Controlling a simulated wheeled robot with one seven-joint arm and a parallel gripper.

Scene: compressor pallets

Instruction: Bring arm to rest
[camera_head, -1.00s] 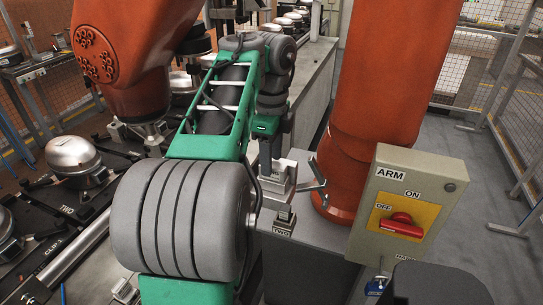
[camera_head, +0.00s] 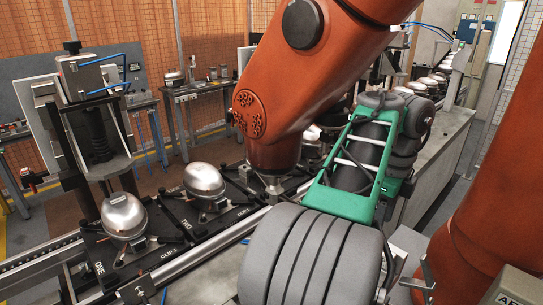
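My arm (camera_head: 345,205), with a green frame and grey ribbed joint, fills the lower middle of the head view. It reaches up and away, then folds down at its far end. My gripper (camera_head: 408,282) shows only in part at the lower right, behind the grey joint. A thin grey finger stands out on its right side. The fingertips and the space between them are mostly hidden, so I cannot tell whether it is open or shut.
A large orange robot arm (camera_head: 310,75) hangs close over the pallets. Silver compressors sit on black pallets marked ONE (camera_head: 100,268) and TWO (camera_head: 185,225). An orange column (camera_head: 490,225) and the ARM switch box (camera_head: 515,287) stand at the right. A dark-framed station (camera_head: 95,120) is at left.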

